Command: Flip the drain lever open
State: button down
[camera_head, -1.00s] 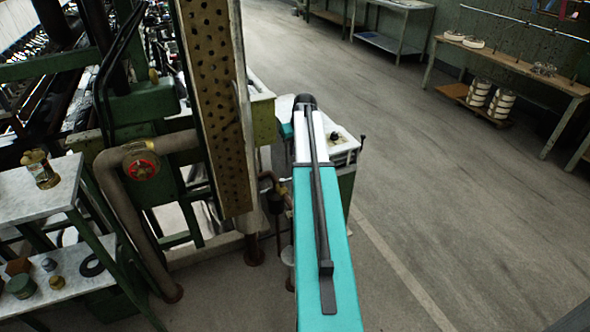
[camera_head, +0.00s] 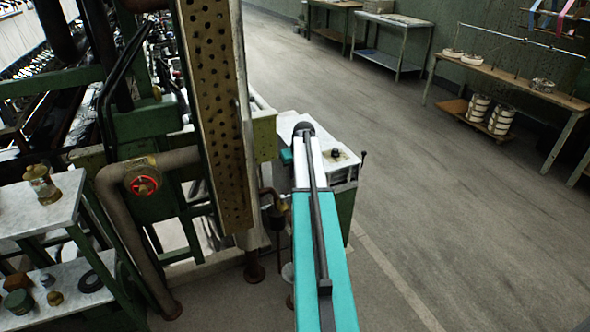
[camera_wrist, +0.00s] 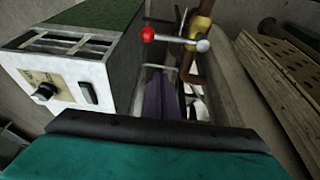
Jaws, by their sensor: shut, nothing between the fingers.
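The lever shows in the wrist view as a thin rod with a red ball (camera_wrist: 148,33) at its left end and a silver ball (camera_wrist: 203,45) at its right. It crosses a brass-yellow valve body (camera_wrist: 199,27) on a brown pipe. My gripper (camera_wrist: 164,80) shows as dark purplish fingers, shut and empty, below the lever in the picture and apart from it. In the head view my teal arm (camera_head: 322,240) hides my gripper, and I cannot make out the lever there.
A white control box (camera_wrist: 75,85) with a black knob stands left of my fingers in the wrist view. In the head view, a perforated post (camera_head: 216,110) and a red handwheel (camera_head: 144,185) stand left of my arm. Open floor (camera_head: 430,180) lies to the right.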

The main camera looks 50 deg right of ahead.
jog(key=shift+s+a+f+p, duration=0.15)
jog(key=shift+s+f, duration=0.2)
jog(key=shift+f, duration=0.5)
jog(key=shift+s+a+f+p, duration=0.15)
jog(key=shift+s+f, duration=0.25)
jog(key=shift+f, duration=0.5)
jog(key=shift+s+a+f+p, duration=0.15)
jog(key=shift+s+f, duration=0.2)
jog(key=shift+f, duration=0.5)
jog(key=shift+s+d, duration=0.1)
jog(key=shift+s, duration=0.1)
